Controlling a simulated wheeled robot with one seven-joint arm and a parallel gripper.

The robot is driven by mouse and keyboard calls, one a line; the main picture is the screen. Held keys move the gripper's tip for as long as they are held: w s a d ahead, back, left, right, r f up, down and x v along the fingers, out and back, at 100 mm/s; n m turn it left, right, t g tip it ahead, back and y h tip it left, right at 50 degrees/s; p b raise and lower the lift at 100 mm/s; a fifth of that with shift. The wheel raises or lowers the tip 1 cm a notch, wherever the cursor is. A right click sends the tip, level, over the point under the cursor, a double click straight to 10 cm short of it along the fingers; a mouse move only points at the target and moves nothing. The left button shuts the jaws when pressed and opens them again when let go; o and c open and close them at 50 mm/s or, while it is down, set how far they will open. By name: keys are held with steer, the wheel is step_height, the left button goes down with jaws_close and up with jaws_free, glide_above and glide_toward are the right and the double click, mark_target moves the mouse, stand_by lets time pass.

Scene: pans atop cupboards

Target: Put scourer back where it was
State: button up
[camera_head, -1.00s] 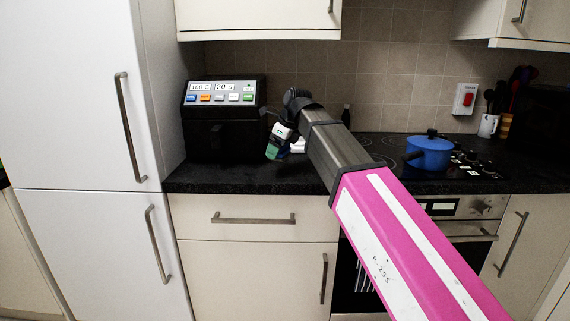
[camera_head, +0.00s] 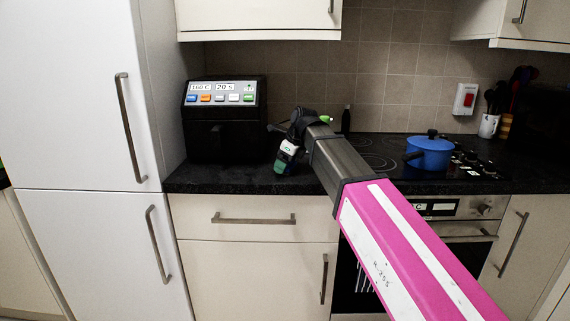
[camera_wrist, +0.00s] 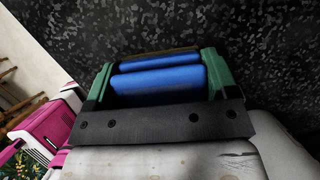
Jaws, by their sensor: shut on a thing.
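My gripper (camera_head: 283,164) is low over the black countertop (camera_head: 228,178), just right of the black appliance. In the wrist view its green fingers (camera_wrist: 160,66) are shut on a blue block, which I take to be the scourer (camera_wrist: 158,82). The block fills the space between the fingers, with a thin brownish edge showing beyond it. The dark speckled counter lies behind it in the wrist view. I cannot tell whether the scourer touches the counter. In the head view the gripper hides the scourer.
A black appliance (camera_head: 222,130) with a lit button panel stands left of my gripper. A blue pot (camera_head: 430,153) sits on the hob to the right. A dark upright item (camera_head: 346,118) stands behind my arm. The counter's front left is clear.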

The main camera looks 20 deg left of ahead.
steer(key=shift+f, duration=0.1)
steer(key=o, duration=0.9)
steer(key=v, duration=1.2)
